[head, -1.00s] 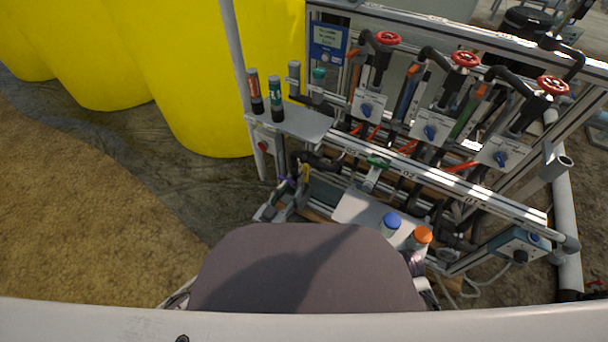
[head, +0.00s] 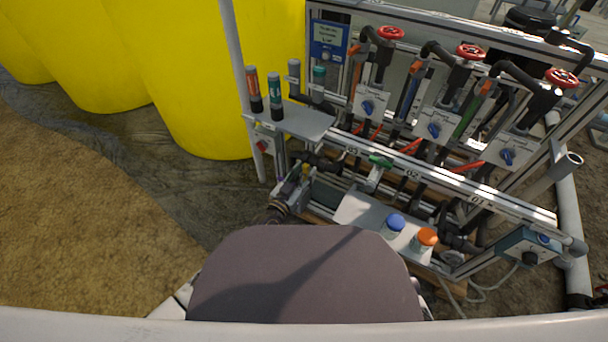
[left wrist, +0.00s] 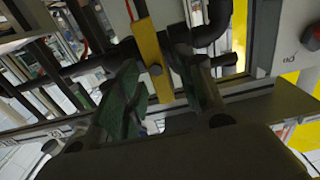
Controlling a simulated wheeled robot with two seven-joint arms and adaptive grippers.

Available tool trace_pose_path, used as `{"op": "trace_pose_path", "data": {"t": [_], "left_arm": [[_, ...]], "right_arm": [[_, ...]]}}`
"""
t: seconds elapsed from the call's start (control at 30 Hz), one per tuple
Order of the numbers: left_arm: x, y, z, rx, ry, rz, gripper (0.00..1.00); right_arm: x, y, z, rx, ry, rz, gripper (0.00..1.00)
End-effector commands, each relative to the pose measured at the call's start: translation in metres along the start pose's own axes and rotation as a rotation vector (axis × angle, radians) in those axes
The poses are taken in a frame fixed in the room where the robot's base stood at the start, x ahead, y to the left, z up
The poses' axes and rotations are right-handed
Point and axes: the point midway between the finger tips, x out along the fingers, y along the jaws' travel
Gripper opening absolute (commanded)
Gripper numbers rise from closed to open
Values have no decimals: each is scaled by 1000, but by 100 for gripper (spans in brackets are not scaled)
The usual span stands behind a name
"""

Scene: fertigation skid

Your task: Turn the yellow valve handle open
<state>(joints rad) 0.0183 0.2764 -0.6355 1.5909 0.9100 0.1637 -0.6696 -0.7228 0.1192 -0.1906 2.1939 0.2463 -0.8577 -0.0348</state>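The yellow valve handle (left wrist: 152,62) is a flat bar with a round bolt, seen upright in the left wrist view. In the head view it is small and mostly hidden near my left gripper (head: 294,184). In the left wrist view my left gripper (left wrist: 165,95) is open. Its two fingers stand apart, with the lower end of the handle showing in the gap between them. I cannot tell whether either finger touches it. My right gripper is not in view.
A dark pipe (left wrist: 85,68) runs close behind the fingers. In the head view a grey shelf (head: 312,124) with bottles is above my left gripper. A green handle (head: 380,161) and a tray (head: 357,208) with blue-capped and orange-capped bottles are to the right.

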Motion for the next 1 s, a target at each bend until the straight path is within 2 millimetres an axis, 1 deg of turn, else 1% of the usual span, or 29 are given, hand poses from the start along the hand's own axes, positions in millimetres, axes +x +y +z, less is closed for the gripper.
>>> {"op": "trace_pose_path", "data": {"t": [0.27,0.57,1.0], "left_arm": [[1,0,0,0,0,0,38],[0,0,0,0,0,0,0],[0,-1,0,-38,0,0,0]], "right_arm": [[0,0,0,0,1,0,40],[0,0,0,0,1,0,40],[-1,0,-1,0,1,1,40]]}}
